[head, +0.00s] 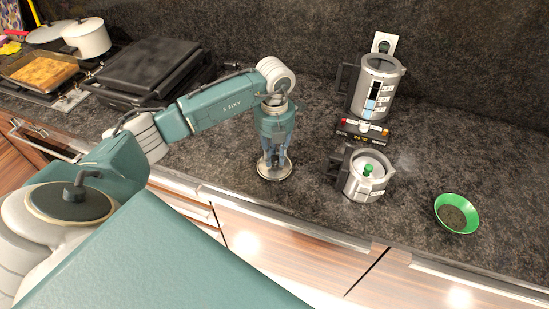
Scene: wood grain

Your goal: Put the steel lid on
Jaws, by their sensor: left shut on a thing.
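My left gripper (274,153) points straight down and is shut on the steel lid (275,172), a round shiny disc. The fingers hide the middle of the lid. The lid is flat, at or just above the dark counter; I cannot tell if it touches. The steel teapot (352,187) stands upright to the right of the lid, apart from it. Its handle is on the left and its spout on the right. My right gripper is not in view.
A steel kettle (381,80) stands on its base (361,131) behind the teapot, near the wall socket (384,43). A green bowl (471,202) with dark contents is at the right. A closed black grill (152,70), a baking dish (38,72) and a white pot (87,38) are at the left.

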